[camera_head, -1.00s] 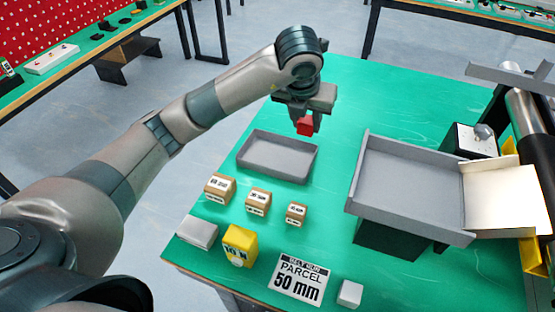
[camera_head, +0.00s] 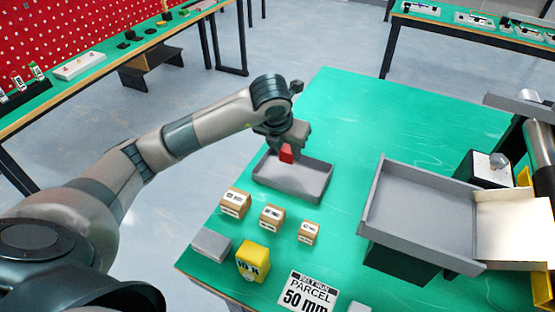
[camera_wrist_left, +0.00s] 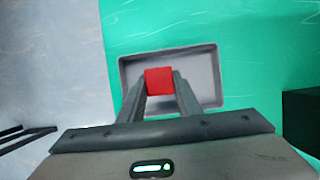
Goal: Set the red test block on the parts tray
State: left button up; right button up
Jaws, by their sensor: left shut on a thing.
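My left gripper (camera_head: 284,150) is shut on the red test block (camera_head: 286,156). The block also shows between the fingertips in the left wrist view (camera_wrist_left: 159,81). The parts tray (camera_head: 310,190) is a shallow grey tray on the green table, and its rim also shows in the left wrist view (camera_wrist_left: 208,60). In the head view the block is over the far left part of the tray. In the wrist view it lies in front of the tray's inside. I cannot tell how high it is above the floor of the tray. My right gripper is not in view.
Several small boxes stand in front of the tray, such as a cardboard box (camera_head: 235,204) and a yellow box (camera_head: 253,262). A white label card (camera_head: 307,293) lies near the front edge. A larger grey tray (camera_head: 425,210) stands to the right. The far table top (camera_head: 370,115) is clear.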

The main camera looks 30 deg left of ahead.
pick_arm(q)
jog(key=a+f, duration=0.1)
jog(key=a, duration=0.1)
jog(key=shift+s+a+f, duration=0.35)
jog(key=shift+a, duration=0.05)
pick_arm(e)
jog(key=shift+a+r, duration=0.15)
pick_arm(q)
jog(key=shift+f, duration=0.15)
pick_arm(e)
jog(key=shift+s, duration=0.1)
